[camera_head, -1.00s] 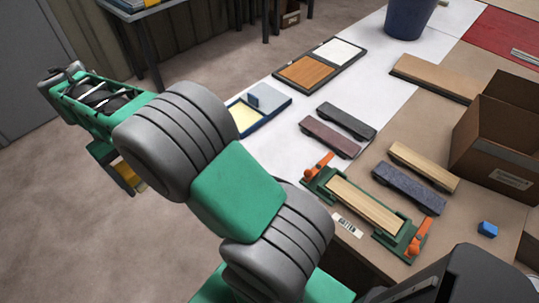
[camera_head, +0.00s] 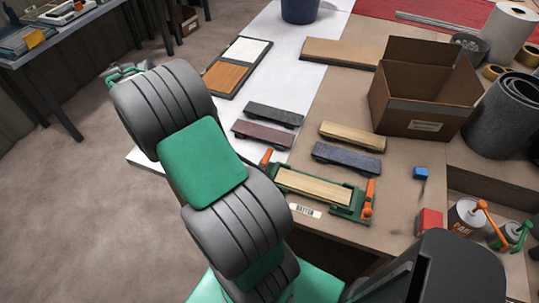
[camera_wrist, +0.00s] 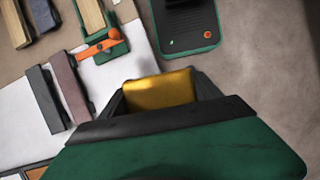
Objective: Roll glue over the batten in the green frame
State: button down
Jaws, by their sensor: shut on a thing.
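A pale wooden batten (camera_head: 313,187) lies in the green frame (camera_head: 345,211), with an orange clamp at each end. In the wrist view, part of the batten (camera_wrist: 94,14) and the frame's clamped end (camera_wrist: 105,43) show at the upper left. My gripper (camera_wrist: 160,92) is shut on a yellow thing (camera_wrist: 158,87), of which only a plain face shows; I cannot tell its full shape. It is apart from the frame, off to one side of the table. In the head view my arm hides most of the gripper and what it holds.
Loose battens, dark (camera_head: 275,114), brown (camera_head: 262,134), pale (camera_head: 352,136) and blue-grey (camera_head: 346,158), lie behind the frame. A cardboard box (camera_head: 425,90) stands behind it to the right. A small blue cube (camera_head: 420,173) and a tin (camera_head: 466,219) are at right. Floor is clear at left.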

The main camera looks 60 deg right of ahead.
jog(key=s+d+f+p, duration=0.3)
jog(key=s+d, duration=1.4)
jog(key=s+d+f+n+p, duration=0.1)
jog(key=s+d+f, duration=0.1)
jog(key=s, duration=1.1)
jog(key=s+d+f+n+p, duration=0.1)
jog(key=s+d+p, duration=0.1)
jog(key=s, duration=1.1)
jog(key=w+a+b, duration=0.3)
jog(key=w+b, duration=0.1)
jog(key=w, duration=1.6)
jog(key=shift+a+h, duration=0.15)
jog(key=shift+h, duration=0.15)
jog(key=shift+w+f, duration=0.1)
jog(key=shift+w, duration=0.05)
